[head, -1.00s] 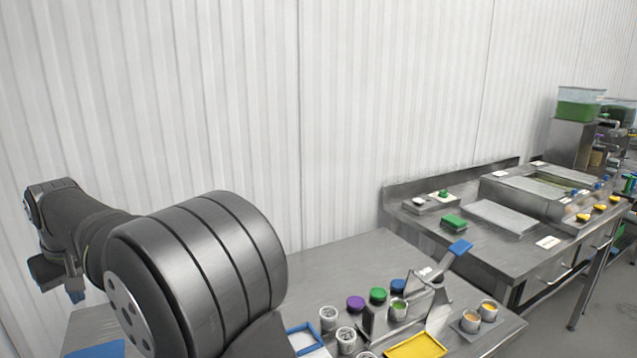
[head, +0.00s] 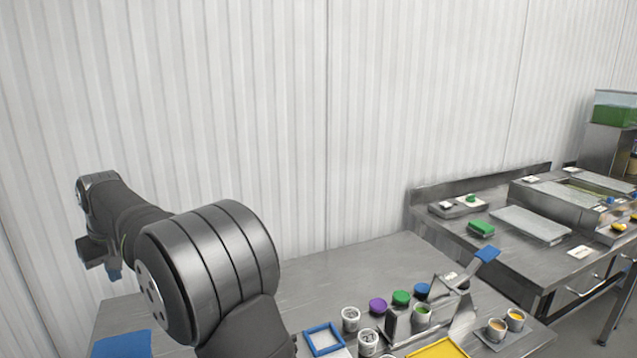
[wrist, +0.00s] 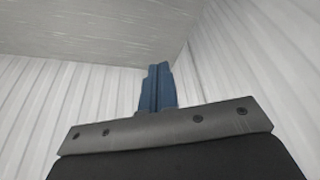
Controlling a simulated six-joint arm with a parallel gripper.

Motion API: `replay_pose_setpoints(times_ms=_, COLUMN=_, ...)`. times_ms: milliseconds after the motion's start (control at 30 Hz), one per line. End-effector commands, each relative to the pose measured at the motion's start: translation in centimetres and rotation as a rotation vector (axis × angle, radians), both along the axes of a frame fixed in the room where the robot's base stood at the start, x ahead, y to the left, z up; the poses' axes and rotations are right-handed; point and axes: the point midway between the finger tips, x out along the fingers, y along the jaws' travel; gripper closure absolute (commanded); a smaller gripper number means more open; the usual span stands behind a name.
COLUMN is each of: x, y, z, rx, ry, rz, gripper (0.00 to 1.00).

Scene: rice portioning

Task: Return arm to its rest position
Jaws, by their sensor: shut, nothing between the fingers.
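My arm stretches up and to the left across the lower left of the head view. My gripper (head: 114,270) is at its far end, partly hidden behind the wrist link, high above the left part of the steel table (head: 300,285). In the wrist view my gripper (wrist: 158,70) shows as blue fingers pressed together, shut with nothing between them. Behind the fingers are only the ribbed wall and the ceiling. The gripper touches nothing.
On the table are a blue mat (head: 122,345), a blue-rimmed tray (head: 323,339), a yellow tray (head: 438,349), pots with purple (head: 378,306) and green (head: 401,298) tops, and two orange-filled cups (head: 497,327). A steel counter (head: 500,262) stands at the right. The ribbed wall (head: 250,120) is behind.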

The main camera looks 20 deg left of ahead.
Motion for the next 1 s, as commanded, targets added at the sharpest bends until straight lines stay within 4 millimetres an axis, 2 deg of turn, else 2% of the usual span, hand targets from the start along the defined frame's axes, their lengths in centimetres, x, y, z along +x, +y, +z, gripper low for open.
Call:
replay_pose_setpoints(times_ms=100, x=0.0, y=0.0, z=1.7, rx=0.003, ry=-0.001, rz=0.000, gripper=1.00)
replay_pose_setpoints(times_ms=300, x=0.0, y=0.0, z=2.9, rx=0.001, ry=0.000, rz=0.000, gripper=1.00)
replay_pose_setpoints(times_ms=1000, x=0.0, y=-0.1, z=3.0, rx=0.000, ry=0.000, rz=0.000, gripper=1.00)
